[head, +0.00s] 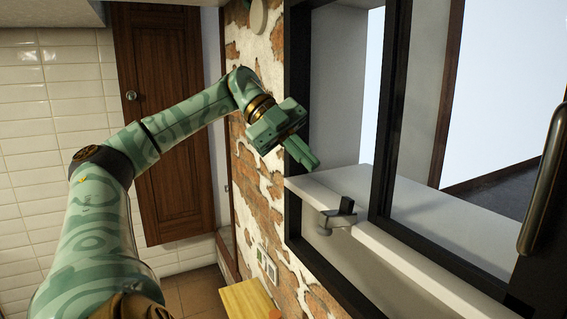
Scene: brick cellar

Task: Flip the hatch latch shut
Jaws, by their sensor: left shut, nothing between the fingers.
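The hatch latch (338,215) is a small dark grey metal piece at the edge of the white sill (390,253), just below the black-framed hatch opening. A short arm of it points up. I cannot tell from this view whether it engages anything. My left gripper (313,165) comes in from the left and hangs above and slightly left of the latch, apart from it. Its fingers are together and empty. My right gripper is not in view.
A black frame post (389,120) stands right of the latch. A dark curved handle (543,180) is at the far right. A brick wall (262,195) lies left of the opening. A wooden surface (247,299) is at the bottom. A brown door (170,120) stands behind my arm.

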